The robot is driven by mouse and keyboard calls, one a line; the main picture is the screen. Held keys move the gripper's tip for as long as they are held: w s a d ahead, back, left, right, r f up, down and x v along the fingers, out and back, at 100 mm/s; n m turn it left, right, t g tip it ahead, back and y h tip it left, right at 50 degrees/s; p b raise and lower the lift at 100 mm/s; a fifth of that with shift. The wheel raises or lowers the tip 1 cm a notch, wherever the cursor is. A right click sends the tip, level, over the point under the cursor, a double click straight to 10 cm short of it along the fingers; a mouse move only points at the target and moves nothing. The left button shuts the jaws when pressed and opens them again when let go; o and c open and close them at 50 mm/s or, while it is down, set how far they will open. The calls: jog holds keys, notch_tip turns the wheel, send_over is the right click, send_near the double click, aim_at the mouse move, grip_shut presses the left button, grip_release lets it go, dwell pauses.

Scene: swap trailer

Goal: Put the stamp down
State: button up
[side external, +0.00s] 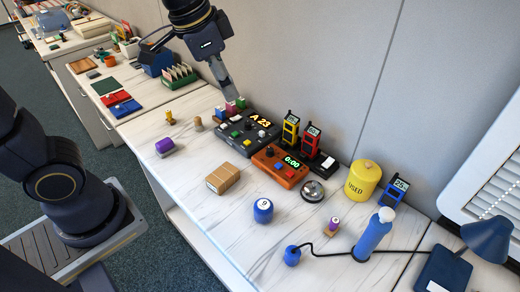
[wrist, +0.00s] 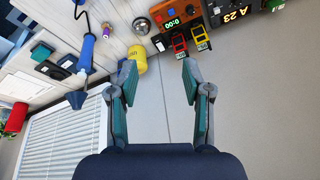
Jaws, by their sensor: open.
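My gripper (side external: 231,92) is near the wall at the back of the desk, above the far end of the black A 23 box. In the wrist view my gripper (wrist: 158,70) has its fingers wide apart with nothing between them. Which item is the stamp is not certain. A small stamp-like piece with a wooden base and purple part (side external: 332,226) lies on the desk at the front right. A yellow knobbed piece (side external: 170,118) and a small tan piece (side external: 198,124) stand at the left. All are away from my gripper.
Small coloured blocks (side external: 231,108) sit below my gripper. The black A 23 box (side external: 250,131), orange timer (side external: 281,166), yellow tin (side external: 362,181) and handheld devices (side external: 311,137) line the back.

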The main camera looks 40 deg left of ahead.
jog(key=s+a+f+n+t, duration=0.1)
jog(key=s+a+n, duration=0.4)
jog(key=s, duration=0.5)
jog(key=shift+s+a+t, duration=0.25)
jog(key=shift+s+t, duration=0.05)
jog(key=shift+s, duration=0.1)
